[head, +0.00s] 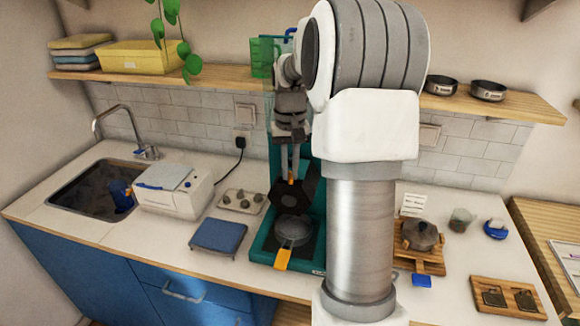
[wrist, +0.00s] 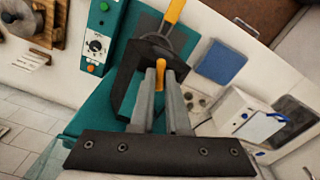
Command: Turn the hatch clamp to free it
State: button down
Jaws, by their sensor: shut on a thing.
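A teal machine (head: 262,245) stands on the counter, partly hidden by my arm. A dark angular block (head: 308,192) juts from it, with a small orange lever (head: 291,181) on top; this looks like the clamp. My gripper (head: 291,172) points down at it from above. In the wrist view, my gripper (wrist: 162,75) is closed on the orange lever (wrist: 160,68), above the dark block (wrist: 127,82). Below the block is a round grey pan-like part (head: 293,228) with an orange handle (head: 283,259) pointing forward. How far the clamp is turned cannot be told.
A blue pad (head: 218,237), a tray of small lumps (head: 241,201) and a white appliance (head: 174,191) stand left of the machine, with the sink (head: 90,190) beyond. A wooden stand (head: 428,262) and a wooden tray (head: 508,298) are right. A shelf (head: 220,76) hangs behind.

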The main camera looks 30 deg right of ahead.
aim_at(290, 175)
jog(key=n+p, duration=0.1)
jog(key=n, duration=0.2)
jog(key=shift+r+n, duration=0.1)
jog(key=shift+n, duration=0.3)
jog(key=n, duration=0.3)
jog(key=shift+n+p, duration=0.3)
jog(key=shift+p, duration=0.05)
jog(key=n+p, duration=0.1)
jog(key=n, duration=0.5)
jog(key=shift+n, duration=0.4)
jog(key=c, duration=0.9)
grip_release()
notch_tip(290, 175, up, 17)
jog(key=shift+r, duration=0.15)
